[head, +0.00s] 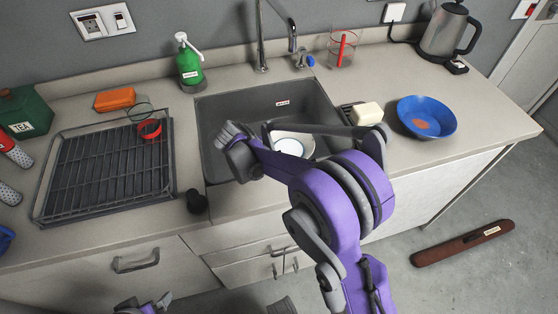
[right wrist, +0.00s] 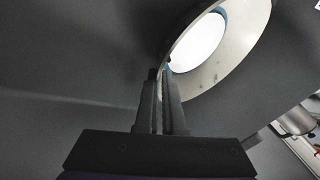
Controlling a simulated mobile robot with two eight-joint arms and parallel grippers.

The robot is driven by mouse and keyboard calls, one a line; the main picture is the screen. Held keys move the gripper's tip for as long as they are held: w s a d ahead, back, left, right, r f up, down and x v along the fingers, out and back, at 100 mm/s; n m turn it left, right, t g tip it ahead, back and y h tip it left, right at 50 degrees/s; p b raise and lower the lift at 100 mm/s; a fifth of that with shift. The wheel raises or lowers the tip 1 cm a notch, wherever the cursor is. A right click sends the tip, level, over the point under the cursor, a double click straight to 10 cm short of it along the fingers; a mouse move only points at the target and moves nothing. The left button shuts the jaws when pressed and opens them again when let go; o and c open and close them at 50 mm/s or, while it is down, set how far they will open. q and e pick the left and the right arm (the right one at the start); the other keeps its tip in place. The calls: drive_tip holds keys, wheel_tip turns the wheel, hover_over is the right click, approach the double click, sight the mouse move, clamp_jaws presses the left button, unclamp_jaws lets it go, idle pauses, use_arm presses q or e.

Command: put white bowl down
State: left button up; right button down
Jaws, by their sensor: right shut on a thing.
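The white bowl (head: 289,146) is in the grey sink (head: 222,108), partly hidden behind my purple right arm in the head view. In the right wrist view the bowl (right wrist: 197,44) is tilted, with its pale rim at my right gripper (right wrist: 166,76). The fingers are shut on the rim's edge. Whether the bowl touches the sink floor cannot be told. A small grey part of my left gripper (head: 146,305) shows at the bottom edge of the head view; its opening cannot be made out.
A dish rack (head: 108,168) with a red mug (head: 150,129) stands left of the sink. A green soap bottle (head: 188,64) and the tap (head: 262,40) are behind. A sponge (head: 367,113) and blue bowl (head: 426,117) lie right. The counter's right end is clear.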

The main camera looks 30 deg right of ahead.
drive_tip(key=c, duration=1)
unclamp_jaws()
drive_tip(key=p+v, duration=0.1)
drive_tip(key=v, duration=1.1)
